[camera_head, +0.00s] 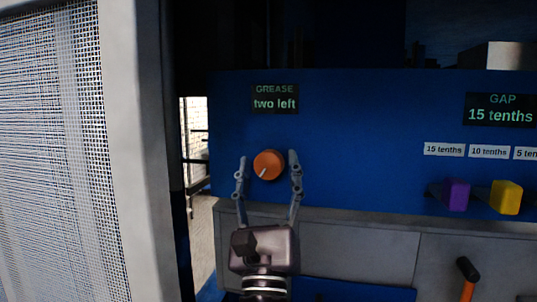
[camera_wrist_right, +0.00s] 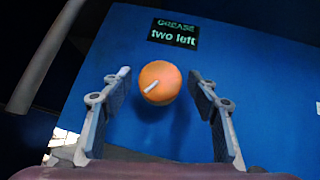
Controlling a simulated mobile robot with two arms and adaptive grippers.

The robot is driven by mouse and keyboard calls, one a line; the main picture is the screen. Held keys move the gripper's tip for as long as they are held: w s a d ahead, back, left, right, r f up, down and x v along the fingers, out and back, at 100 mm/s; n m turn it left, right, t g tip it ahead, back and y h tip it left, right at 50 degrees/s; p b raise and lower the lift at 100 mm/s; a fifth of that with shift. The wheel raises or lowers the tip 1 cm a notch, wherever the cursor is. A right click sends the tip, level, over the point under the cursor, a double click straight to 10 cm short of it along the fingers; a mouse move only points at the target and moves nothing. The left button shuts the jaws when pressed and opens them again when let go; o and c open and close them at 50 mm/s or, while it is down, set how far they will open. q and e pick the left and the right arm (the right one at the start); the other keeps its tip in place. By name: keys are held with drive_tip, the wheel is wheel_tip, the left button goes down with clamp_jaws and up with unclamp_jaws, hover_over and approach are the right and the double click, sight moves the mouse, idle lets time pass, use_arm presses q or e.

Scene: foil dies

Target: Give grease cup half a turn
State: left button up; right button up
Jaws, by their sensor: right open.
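The grease cup is a round orange knob (camera_head: 268,164) with a white pointer line, on the blue panel under a display (camera_head: 275,98) reading "GREASE two left". In the head view its line points down and left. The knob also shows in the right wrist view (camera_wrist_right: 160,82), between the fingers and a little beyond the tips. My right gripper (camera_head: 268,158) is open, one finger on each side of the knob, with a gap on both sides. The right wrist view shows its fingers (camera_wrist_right: 160,82) apart and empty. My left gripper is not in view.
A mesh guard (camera_head: 55,150) with a grey post stands at the left. At the right are a "GAP 15 tenths" display (camera_head: 499,107), white labels, a purple block (camera_head: 456,195) and a yellow block (camera_head: 506,197). An orange handle with a black top (camera_head: 467,275) is at lower right.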

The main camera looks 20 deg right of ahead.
drive_tip(key=shift+w+d+r, duration=0.2)
drive_tip(key=shift+w+r, duration=0.1)
drive_tip(key=shift+r, duration=0.05)
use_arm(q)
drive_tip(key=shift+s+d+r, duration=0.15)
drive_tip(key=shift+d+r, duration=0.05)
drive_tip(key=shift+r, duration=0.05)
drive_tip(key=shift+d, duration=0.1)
use_arm(e)
drive_tip(key=shift+a, duration=0.1)
drive_tip(key=shift+c, duration=0.5)
